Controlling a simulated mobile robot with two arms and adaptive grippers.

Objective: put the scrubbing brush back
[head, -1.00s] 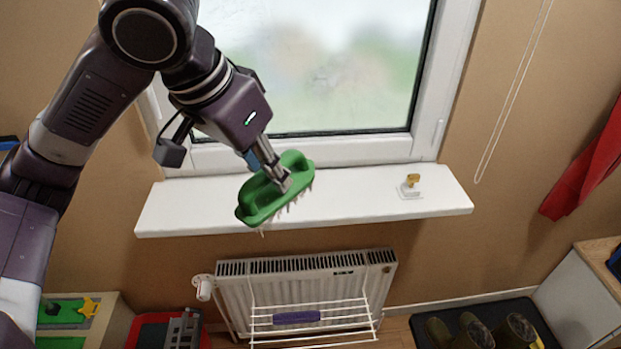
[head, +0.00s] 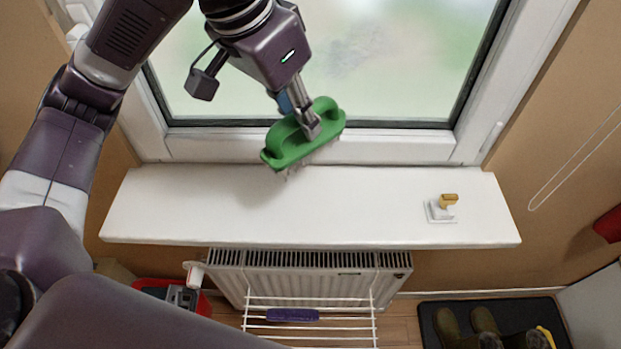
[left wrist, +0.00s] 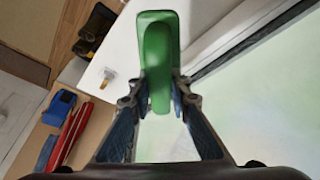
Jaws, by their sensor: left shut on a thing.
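The green scrubbing brush (head: 303,136) is in my left gripper (head: 309,126), which is shut on its raised handle. The brush is tilted, its pale bristles facing down, and is held above the white windowsill (head: 200,205) in front of the window. I cannot tell the exact gap to the sill. In the left wrist view the green brush (left wrist: 158,60) sits between the two fingers (left wrist: 160,98), which hide part of its handle. My right gripper is not in view.
A small yellow-topped item on a white base (head: 441,208) stands on the sill's right part. The rest of the sill is clear. Below are a radiator (head: 300,278) and a white wire rack (head: 350,325) holding a purple item (head: 292,314). Boots stand on a dark mat (head: 432,313) at right.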

